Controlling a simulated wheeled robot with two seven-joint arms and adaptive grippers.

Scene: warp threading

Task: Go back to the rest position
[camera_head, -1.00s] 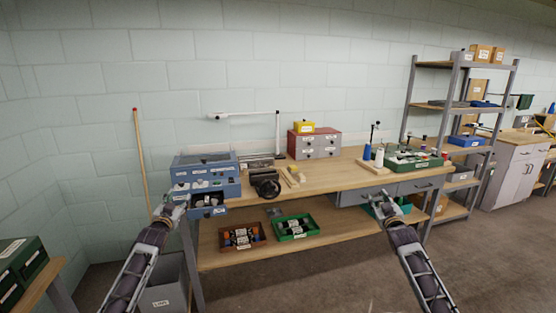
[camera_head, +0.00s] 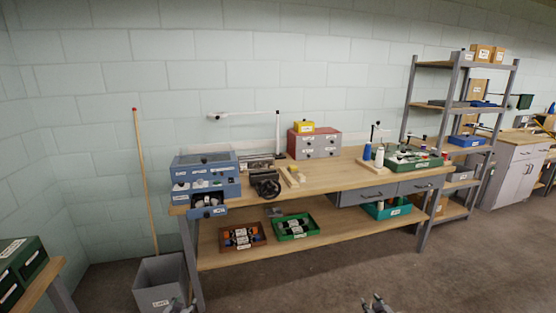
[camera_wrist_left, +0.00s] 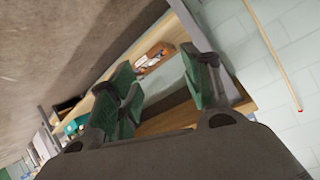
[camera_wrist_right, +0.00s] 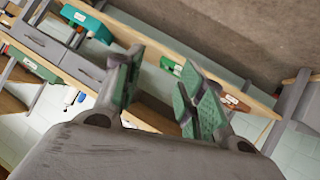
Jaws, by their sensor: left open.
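My left gripper (camera_head: 180,305) is at the bottom edge of the head view, in front of the grey bin, mostly cut off by the frame. In the left wrist view its green-padded fingers (camera_wrist_left: 163,85) stand apart with nothing between them. My right gripper (camera_head: 376,303) is at the bottom edge, right of centre, over the bare floor. In the right wrist view its fingers (camera_wrist_right: 160,90) are also apart and empty. Both grippers are low, in front of the workbench (camera_head: 290,261), and appear clear of it.
The workbench holds a blue drawer unit (camera_head: 205,165) with one drawer pulled out, a red-grey cabinet (camera_head: 314,142) and a green tray (camera_head: 412,165). Several bins sit on its lower shelf. A grey bin (camera_head: 160,290) stands at left, below a leaning pole (camera_head: 145,185). The floor in front is free.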

